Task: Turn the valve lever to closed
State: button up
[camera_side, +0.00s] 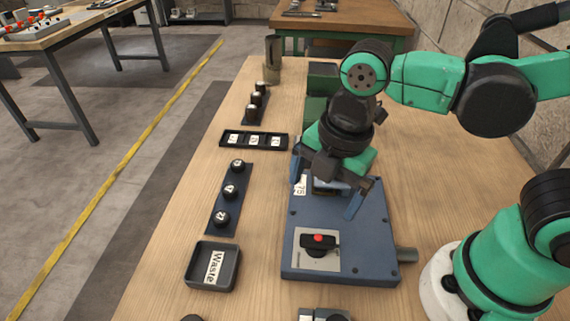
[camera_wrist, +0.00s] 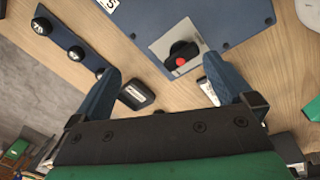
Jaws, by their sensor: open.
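The valve lever (camera_side: 318,241) is a short black handle with a red spot, mounted on a square pale plate (camera_side: 303,264) on the near part of the blue box (camera_side: 365,240). In the side view it lies roughly left to right. It also shows in the wrist view, black with the red spot (camera_wrist: 181,57). My gripper (camera_side: 328,190) is open and empty above the farther half of the blue box, apart from the lever. In the wrist view the lever lies beyond my spread blue fingers (camera_wrist: 164,72). Any markings on the plate are too small to read.
A black tray marked Waste (camera_side: 195,280) stands left of the blue box. A strip with several black knobs (camera_side: 229,205) and a slotted black tray (camera_side: 224,138) lie farther back. A grey stub (camera_side: 407,254) sticks out of the box's right side. Bare wood lies right of the box.

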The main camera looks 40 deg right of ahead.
aim_at(318, 238)
jog(key=n, duration=0.1)
jog(key=s+a+n, duration=0.1)
jog(key=n, duration=0.1)
jog(key=a+n+g, duration=0.1)
jog(key=shift+s+f+n+h, duration=0.25)
jog(key=shift+n+h, duration=0.05)
jog(key=shift+n, duration=0.1)
jog(key=shift+s+a+f+n, duration=0.1)
jog(key=shift+s+f+n, duration=0.15)
jog(key=shift+n, duration=0.35)
jog(key=shift+f, duration=2.65)
jog(key=c, duration=1.3)
